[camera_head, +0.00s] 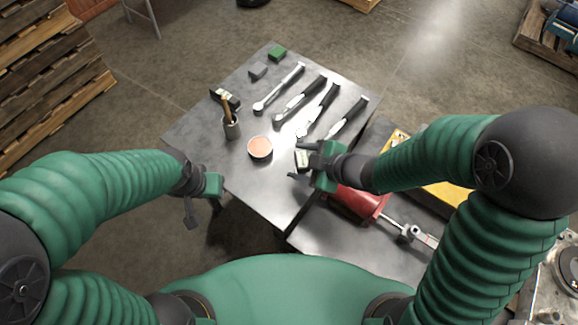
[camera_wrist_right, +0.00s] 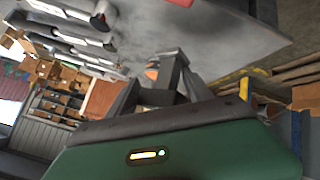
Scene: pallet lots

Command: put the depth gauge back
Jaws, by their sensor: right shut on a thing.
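My right gripper (camera_head: 301,163) is over the near right part of the grey metal table. It is shut on a small dark thing with a pale face, which I take to be the depth gauge (camera_head: 303,157). In the right wrist view a dark grey T-shaped piece (camera_wrist_right: 172,62) shows between the fingers; the fingers hide part of it. I cannot tell whether it touches the table. My left gripper (camera_head: 196,207) hangs off the table's left edge, apart from everything; its jaw opening is unclear.
On the table (camera_head: 200,165) stand a round tin (camera_head: 259,147) with orange contents and a grey cup (camera_head: 231,126) with a brush. Several long tools, including a wrench (camera_head: 279,87), lie at the back. A red tool (camera_head: 357,203) lies on the lower surface at right.

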